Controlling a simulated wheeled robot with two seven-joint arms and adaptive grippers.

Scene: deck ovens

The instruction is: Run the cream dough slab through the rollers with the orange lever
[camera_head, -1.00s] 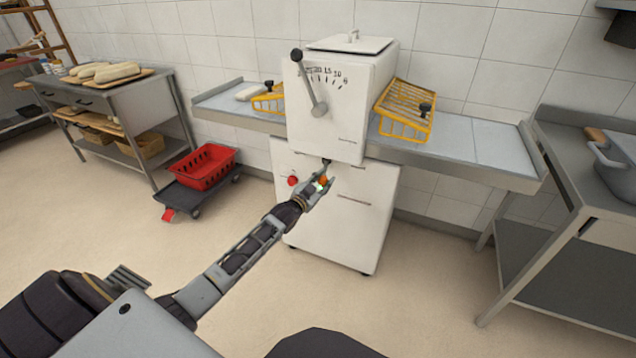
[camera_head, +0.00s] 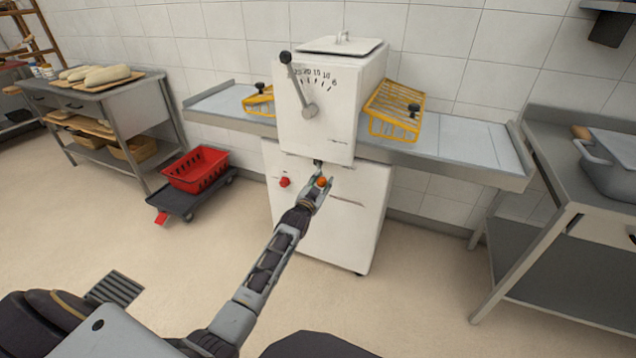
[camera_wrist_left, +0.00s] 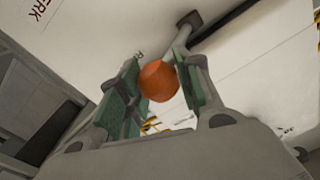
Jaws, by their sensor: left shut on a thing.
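The white dough sheeter (camera_head: 325,125) stands against the wall with grey belts to its left and right. The orange lever knob (camera_head: 321,182) is on its front, below the rollers' housing. My left gripper (camera_head: 319,180) is shut on this knob. In the left wrist view the orange knob (camera_wrist_left: 158,82) sits between the green finger pads, with the lever's rod behind it. The cream dough slab does not show on the visible parts of either belt; the housing and guards may hide it. My right gripper is out of view.
Yellow guards stand over the left belt (camera_head: 215,100) and right belt (camera_head: 465,143). A black-knobbed dial lever (camera_head: 296,80) and a red button (camera_head: 284,182) are on the machine. A red basket (camera_head: 197,170) on a dolly is at left; a steel table (camera_head: 570,210) is at right.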

